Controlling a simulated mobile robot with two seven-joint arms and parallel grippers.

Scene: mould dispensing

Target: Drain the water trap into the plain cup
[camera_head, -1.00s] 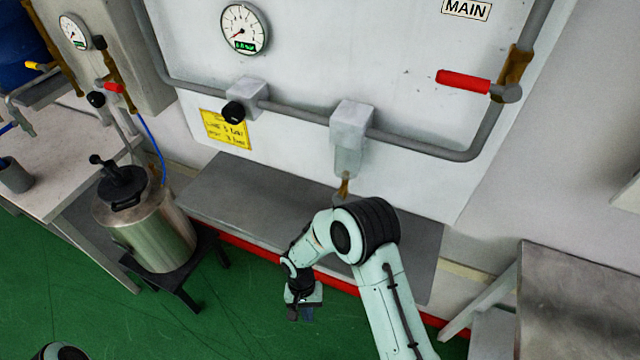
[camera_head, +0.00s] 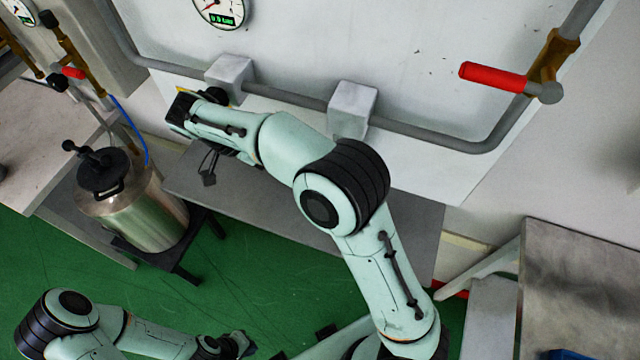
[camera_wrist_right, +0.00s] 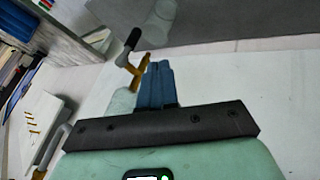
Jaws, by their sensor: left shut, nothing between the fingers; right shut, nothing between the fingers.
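The water trap's pale block (camera_head: 352,108) is on the wall pipe in the head view; its clear bowl and brass drain are hidden behind my right arm. My right gripper (camera_wrist_right: 155,80) is shut and empty in the right wrist view. A brass fitting with a dark-tipped lever (camera_wrist_right: 132,58) shows just beside its fingers; I cannot tell whether they touch. In the head view the right arm reaches left across the panel, its fingers not clear. My left gripper (camera_head: 243,345) is shut and empty, low over the green floor. I cannot identify the plain cup.
A red-handled valve (camera_head: 495,77) is right on the pipe. A steel pressure vessel (camera_head: 140,210) stands on a black stand at left. A grey shelf (camera_head: 410,235) runs below the panel. A metal table (camera_head: 580,285) is at right, a bench (camera_head: 40,150) at left.

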